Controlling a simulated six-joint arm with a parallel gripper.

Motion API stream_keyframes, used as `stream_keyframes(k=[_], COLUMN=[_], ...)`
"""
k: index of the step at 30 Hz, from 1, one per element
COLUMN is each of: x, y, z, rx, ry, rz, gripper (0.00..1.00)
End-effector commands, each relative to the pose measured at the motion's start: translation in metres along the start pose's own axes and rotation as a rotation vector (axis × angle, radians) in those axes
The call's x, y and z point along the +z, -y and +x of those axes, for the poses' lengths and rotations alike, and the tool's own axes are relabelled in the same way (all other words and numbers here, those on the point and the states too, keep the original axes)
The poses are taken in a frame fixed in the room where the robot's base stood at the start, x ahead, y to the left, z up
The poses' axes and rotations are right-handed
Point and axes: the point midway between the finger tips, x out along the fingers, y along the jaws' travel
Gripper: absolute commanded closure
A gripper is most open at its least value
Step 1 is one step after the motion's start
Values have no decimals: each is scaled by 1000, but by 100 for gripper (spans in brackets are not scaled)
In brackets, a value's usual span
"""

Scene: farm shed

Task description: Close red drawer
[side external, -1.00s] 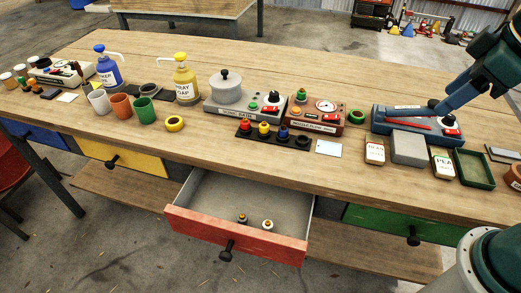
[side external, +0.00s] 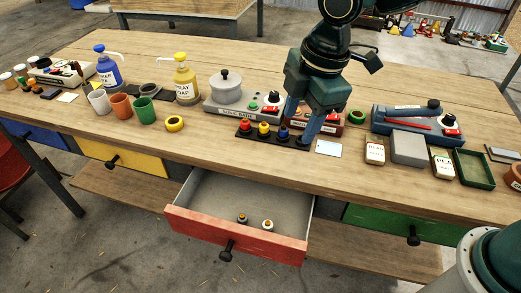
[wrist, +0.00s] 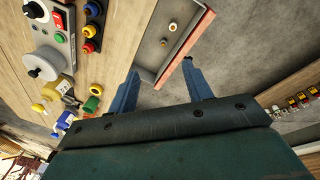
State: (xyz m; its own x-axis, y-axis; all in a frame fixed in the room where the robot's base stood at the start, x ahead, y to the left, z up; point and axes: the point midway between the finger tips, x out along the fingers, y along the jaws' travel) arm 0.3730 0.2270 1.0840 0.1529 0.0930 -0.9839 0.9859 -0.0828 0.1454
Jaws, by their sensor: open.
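The red drawer (side external: 235,236) is pulled well out from under the front edge of the workbench, with a dark knob (side external: 227,251) on its face. Two small knobbed pieces (side external: 254,222) lie inside it. The drawer also shows at the top in the wrist view (wrist: 187,47), beyond the fingertips. My gripper (side external: 305,138) hangs over the table behind the drawer, near the row of coloured knobs. In the wrist view its two blue fingers (wrist: 160,75) are spread apart with nothing between them. Whether the fingers touch anything on the table is hidden.
A black strip with coloured knobs (side external: 264,133) sits beside my gripper. A white card (side external: 328,149) lies to its right. A brown device (side external: 329,117) stands behind it. The yellow drawer (side external: 122,160) and green drawer (side external: 376,226) are shut. Space before the red drawer is clear.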

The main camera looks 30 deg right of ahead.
Motion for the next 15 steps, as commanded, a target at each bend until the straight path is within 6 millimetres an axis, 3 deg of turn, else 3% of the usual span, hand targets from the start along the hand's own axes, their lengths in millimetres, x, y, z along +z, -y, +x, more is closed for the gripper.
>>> stream_keyframes(k=[8,15], x=[-66,-117], y=[6,26], z=[62,120], rx=[-69,-125], ry=[20,31], rz=[-312,-579], gripper=[50,50])
